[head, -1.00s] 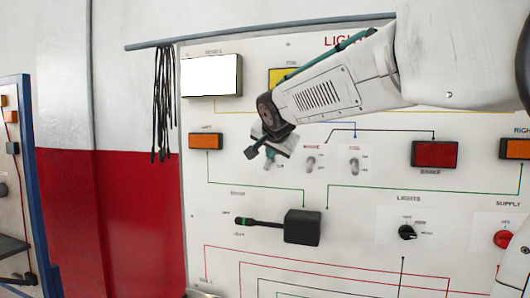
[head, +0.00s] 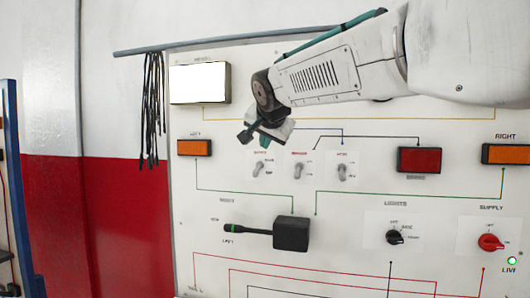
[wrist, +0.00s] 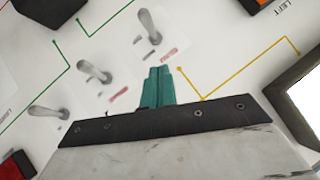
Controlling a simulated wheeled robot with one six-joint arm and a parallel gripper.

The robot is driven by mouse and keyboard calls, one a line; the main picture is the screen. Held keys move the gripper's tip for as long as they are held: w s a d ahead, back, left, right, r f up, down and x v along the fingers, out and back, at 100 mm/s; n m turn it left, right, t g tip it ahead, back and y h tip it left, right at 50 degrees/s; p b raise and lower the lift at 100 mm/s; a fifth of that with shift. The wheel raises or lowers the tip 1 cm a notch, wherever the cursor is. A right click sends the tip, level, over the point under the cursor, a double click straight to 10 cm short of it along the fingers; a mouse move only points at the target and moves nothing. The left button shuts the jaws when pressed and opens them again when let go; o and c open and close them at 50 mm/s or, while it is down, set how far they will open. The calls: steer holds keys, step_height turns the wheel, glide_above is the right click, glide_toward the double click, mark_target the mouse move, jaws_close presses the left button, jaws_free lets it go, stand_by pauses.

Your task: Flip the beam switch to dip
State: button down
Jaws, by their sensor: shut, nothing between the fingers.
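Three small grey toggle switches sit in a row on the white trainer board. The left one (head: 262,168) is probably the beam switch, but its label is too blurred to read. It is uncovered in the head view, and in the wrist view its lever (wrist: 147,24) leans towards the top of the picture. I cannot surely read which marking it points to. My gripper (head: 266,141) is just above this switch in the head view. In the wrist view its teal fingers (wrist: 158,86) are together and empty, with a gap between them and the lever.
The middle switch (head: 299,170) and right switch (head: 343,172) stand close beside it. A red brake lamp (head: 419,160), an orange left lamp (head: 194,147) and a white headlamp (head: 200,83) surround the row. A black stalk unit (head: 291,233) projects below.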

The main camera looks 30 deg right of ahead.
steer(key=s+a+r, duration=0.2)
steer(key=s+a, duration=0.2)
steer(key=s, duration=0.4)
steer(key=shift+s+a, duration=0.2)
steer(key=shift+a, duration=0.15)
steer(key=s+a+f+n+g+y, duration=0.1)
steer(key=s+a+f+n+g, duration=0.1)
steer(key=s+f, duration=0.6)
steer(key=s+a+f+n+g+y, duration=0.2)
steer(key=s+f, duration=0.6)
steer(key=f, duration=0.4)
steer(key=s+a+f+n+g+y, duration=0.1)
steer(key=s+a+f+n+g, duration=0.2)
steer(key=f, duration=0.8)
steer(key=s+n+g, duration=0.2)
steer(key=s+n, duration=0.2)
steer(key=s, duration=0.1)
steer(key=shift+s+a+n+y, duration=0.3)
steer(key=shift+s, duration=0.1)
